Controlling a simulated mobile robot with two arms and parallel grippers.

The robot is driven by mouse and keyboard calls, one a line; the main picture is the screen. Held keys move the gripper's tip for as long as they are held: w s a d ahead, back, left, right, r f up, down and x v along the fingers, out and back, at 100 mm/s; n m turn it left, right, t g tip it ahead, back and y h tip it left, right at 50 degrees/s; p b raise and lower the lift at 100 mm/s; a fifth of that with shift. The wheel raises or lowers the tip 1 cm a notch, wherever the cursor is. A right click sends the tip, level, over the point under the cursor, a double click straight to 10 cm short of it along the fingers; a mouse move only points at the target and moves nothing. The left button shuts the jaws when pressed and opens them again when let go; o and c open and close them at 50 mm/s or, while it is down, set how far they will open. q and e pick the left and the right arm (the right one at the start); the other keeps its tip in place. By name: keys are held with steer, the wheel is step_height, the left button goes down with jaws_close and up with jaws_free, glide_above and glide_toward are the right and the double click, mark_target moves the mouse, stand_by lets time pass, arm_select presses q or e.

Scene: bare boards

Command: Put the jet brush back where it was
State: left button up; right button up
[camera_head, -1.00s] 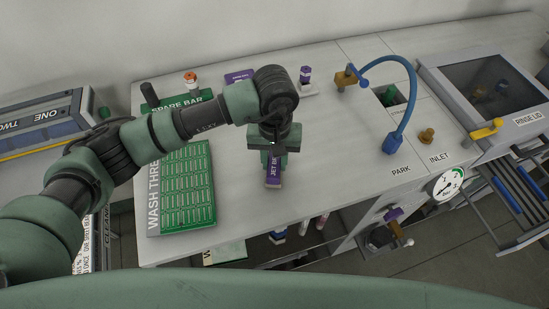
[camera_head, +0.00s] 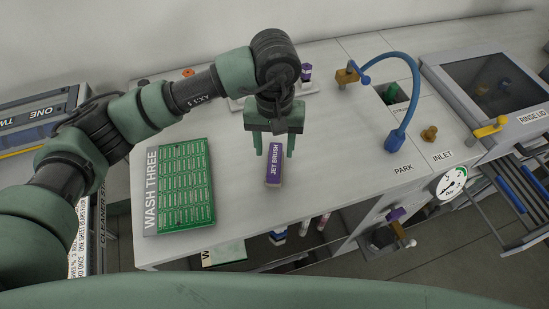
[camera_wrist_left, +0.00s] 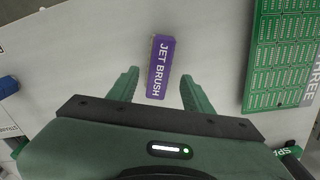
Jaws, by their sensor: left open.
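The jet brush (camera_head: 274,166) is a small purple block with white "JET BRUSH" lettering. It lies on the pale worktop to the right of the green board. My left gripper (camera_head: 274,154) is open above and just behind it. In the left wrist view the jet brush (camera_wrist_left: 160,67) lies ahead of the two spread green fingers (camera_wrist_left: 160,90), with nothing held between them. My right gripper does not show.
The green WASH THREE board (camera_head: 180,188) lies to the left. A blue hose (camera_head: 412,95) arches over the PARK area to the right. A rinse box (camera_head: 495,85) with a yellow handle stands far right. My left arm hides much of the worktop's back. The front edge drops to shelves.

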mark_target(275, 159)
arm_select(q)
step_height(275, 159, up, 7)
steer(key=b, duration=0.1)
steer(key=shift+b, duration=0.35)
